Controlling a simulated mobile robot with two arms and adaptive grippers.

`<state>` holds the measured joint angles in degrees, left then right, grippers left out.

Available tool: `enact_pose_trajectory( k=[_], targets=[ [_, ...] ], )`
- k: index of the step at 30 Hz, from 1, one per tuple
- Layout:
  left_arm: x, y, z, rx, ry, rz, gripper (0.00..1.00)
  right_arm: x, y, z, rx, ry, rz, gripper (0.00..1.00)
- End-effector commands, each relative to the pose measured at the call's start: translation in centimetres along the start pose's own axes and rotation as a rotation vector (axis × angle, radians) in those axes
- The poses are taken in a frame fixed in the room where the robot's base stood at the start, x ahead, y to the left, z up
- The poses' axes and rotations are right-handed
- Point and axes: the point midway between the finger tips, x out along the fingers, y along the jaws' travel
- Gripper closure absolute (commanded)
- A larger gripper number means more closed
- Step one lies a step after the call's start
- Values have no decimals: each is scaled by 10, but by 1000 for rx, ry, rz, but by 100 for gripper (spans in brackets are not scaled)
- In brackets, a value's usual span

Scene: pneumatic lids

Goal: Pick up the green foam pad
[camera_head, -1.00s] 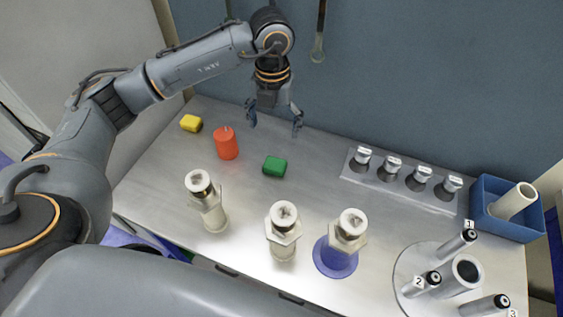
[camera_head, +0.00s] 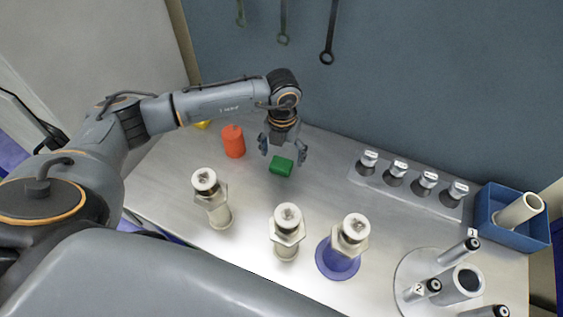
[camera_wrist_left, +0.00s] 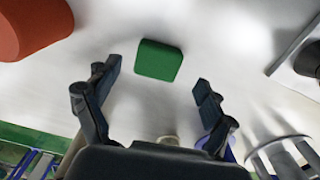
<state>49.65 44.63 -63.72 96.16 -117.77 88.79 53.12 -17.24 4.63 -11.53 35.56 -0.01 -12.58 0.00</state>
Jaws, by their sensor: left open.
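The green foam pad (camera_head: 281,166) lies on the metal table in the head view, near the middle of its far half. My left gripper (camera_head: 283,158) is open and empty, pointing down, with its fingers just behind and around the pad in the picture. In the left wrist view the pad (camera_wrist_left: 158,60) sits beyond the open fingertips (camera_wrist_left: 156,75), roughly centred between them. The fingers do not appear to touch it; the exact height above it is hard to tell. My right gripper does not show.
An orange-red cylinder (camera_head: 233,143) stands left of the pad. A yellow block (camera_head: 202,124) is partly hidden behind my left arm. Several pale fittings (camera_head: 287,222) stand in front, one on a blue disc (camera_head: 338,262). A rack (camera_head: 437,203) and blue bin (camera_head: 526,241) are at right.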

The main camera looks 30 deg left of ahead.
Motion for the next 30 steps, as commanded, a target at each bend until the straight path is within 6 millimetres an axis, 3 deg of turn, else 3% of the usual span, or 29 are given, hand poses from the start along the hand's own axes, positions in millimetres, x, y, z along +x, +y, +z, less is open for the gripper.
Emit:
enact_pose_trajectory(
  k=[1, 6, 14, 15, 22, 30],
  targets=[
    [4, 2, -1, -2, 5, 2, 17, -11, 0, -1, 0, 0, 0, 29],
    [27, 2, 0, -1, 2, 1, 17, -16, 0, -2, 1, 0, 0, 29],
    [33, 2, 1, 0, 0, 0, 17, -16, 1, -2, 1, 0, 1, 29],
    [33, 2, 1, 0, 0, 0, 19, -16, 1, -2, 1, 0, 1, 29],
    [33, 2, 1, 0, 0, 0, 65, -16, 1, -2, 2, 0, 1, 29],
    [32, 2, 1, 0, 0, 0, 66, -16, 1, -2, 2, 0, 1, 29]
  ],
)
